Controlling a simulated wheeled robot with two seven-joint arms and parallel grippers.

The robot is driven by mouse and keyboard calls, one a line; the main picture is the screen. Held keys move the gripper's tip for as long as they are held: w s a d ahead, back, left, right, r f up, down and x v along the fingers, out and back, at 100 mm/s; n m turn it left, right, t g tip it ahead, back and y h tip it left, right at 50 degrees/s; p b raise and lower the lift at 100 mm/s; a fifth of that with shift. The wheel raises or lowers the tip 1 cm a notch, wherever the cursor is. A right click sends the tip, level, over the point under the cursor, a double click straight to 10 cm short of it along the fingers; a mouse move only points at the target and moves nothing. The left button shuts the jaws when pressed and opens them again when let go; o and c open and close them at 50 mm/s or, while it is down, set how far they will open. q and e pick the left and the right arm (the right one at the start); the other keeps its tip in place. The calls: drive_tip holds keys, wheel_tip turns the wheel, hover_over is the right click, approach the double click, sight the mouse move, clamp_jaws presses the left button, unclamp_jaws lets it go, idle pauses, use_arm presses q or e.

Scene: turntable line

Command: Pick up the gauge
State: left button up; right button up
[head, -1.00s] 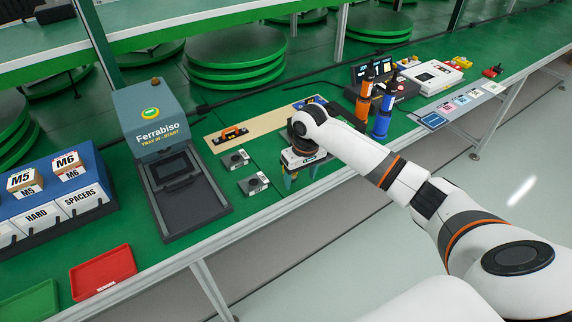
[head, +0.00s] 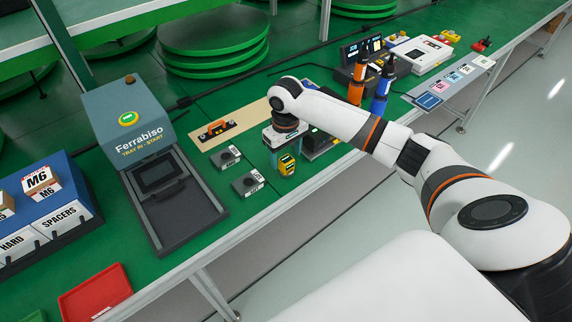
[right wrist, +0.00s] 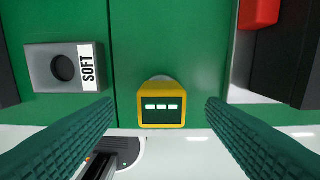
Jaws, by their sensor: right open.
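The gauge (head: 287,164) is a small yellow-framed device with a dark green face, standing on the green bench near its front edge. In the head view my right gripper (head: 284,152) is just beside and behind the gauge, open and empty. My left gripper is not in view.
Two grey blocks with round holes stand left of the gauge; the nearer one (head: 248,183) reads SOFT in the right wrist view. A beige board with an orange-handled tool (head: 217,128) lies behind.

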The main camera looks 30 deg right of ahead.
sight(286, 159)
wheel_tip(286, 159, down, 4)
drive_tip(key=shift+f, duration=0.25)
drive_tip(key=shift+d+f, duration=0.1)
drive_tip(key=shift+f, duration=0.3)
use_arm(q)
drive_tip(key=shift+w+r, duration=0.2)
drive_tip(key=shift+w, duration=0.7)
use_arm(e)
drive_tip(key=shift+c, duration=0.2)
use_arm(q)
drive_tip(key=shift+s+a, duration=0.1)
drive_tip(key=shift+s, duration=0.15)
use_arm(e)
drive_tip(key=c, duration=1.2)
